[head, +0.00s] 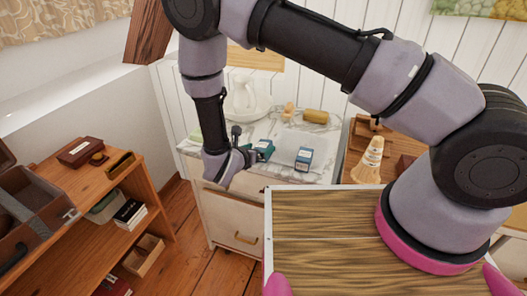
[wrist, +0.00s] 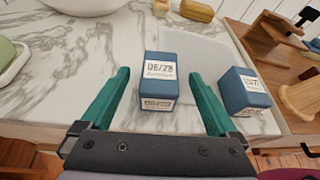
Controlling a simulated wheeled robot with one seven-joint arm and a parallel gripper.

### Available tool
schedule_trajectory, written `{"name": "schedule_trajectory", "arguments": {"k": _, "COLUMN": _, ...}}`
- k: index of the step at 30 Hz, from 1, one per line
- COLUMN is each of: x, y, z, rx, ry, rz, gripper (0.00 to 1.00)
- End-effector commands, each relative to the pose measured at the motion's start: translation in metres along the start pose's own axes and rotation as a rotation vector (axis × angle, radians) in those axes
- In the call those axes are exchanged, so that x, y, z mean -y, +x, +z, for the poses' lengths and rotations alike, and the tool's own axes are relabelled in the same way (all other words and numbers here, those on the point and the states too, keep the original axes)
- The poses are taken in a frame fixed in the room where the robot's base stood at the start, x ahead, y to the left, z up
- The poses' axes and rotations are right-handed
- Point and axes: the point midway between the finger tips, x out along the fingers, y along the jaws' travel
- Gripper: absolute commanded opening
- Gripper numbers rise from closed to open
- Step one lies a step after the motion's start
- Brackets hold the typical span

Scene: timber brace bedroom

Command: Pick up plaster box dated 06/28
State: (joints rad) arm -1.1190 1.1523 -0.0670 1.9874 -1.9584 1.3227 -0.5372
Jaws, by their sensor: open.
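The plaster box dated 06/28 (wrist: 161,84) is a small blue box with a white label on its top. It stands on the marble top, between the green fingers of my gripper (wrist: 160,74) in the wrist view. The fingers are open, with a visible gap on each side of the box. In the head view my gripper (head: 256,151) is low over the washstand's front left, and the fingers partly hide the box (head: 265,147). A second blue box (wrist: 245,92) stands to the right; its label is too angled to read fully. It also shows in the head view (head: 304,159).
A white basin (wrist: 85,5) and jug (head: 243,93) stand at the back left. A yellow roll (head: 315,116) lies at the back. A wooden stand (wrist: 300,98) is beyond the right edge.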

Motion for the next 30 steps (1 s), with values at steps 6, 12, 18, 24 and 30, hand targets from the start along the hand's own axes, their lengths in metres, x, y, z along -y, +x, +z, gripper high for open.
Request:
{"name": "schedule_trajectory", "arguments": {"k": 6, "x": 0.000, "y": 0.025, "z": 0.000, "rx": -0.001, "ry": 0.000, "rz": -0.001, "gripper": 0.95}}
{"name": "schedule_trajectory", "arguments": {"k": 12, "x": 0.000, "y": 0.024, "z": 0.000, "rx": 0.000, "ry": 0.000, "rz": 0.000, "gripper": 0.87}}
{"name": "schedule_trajectory", "arguments": {"k": 18, "x": 0.000, "y": 0.024, "z": 0.000, "rx": 0.000, "ry": 0.000, "rz": 0.000, "gripper": 0.11}}
{"name": "schedule_trajectory", "arguments": {"k": 24, "x": 0.000, "y": 0.024, "z": 0.000, "rx": 0.000, "ry": 0.000, "rz": 0.000, "gripper": 0.03}}
{"name": "schedule_trajectory", "arguments": {"k": 30, "x": 0.001, "y": 0.021, "z": 0.008, "rx": 0.001, "ry": 0.001, "rz": 0.000, "gripper": 0.03}}
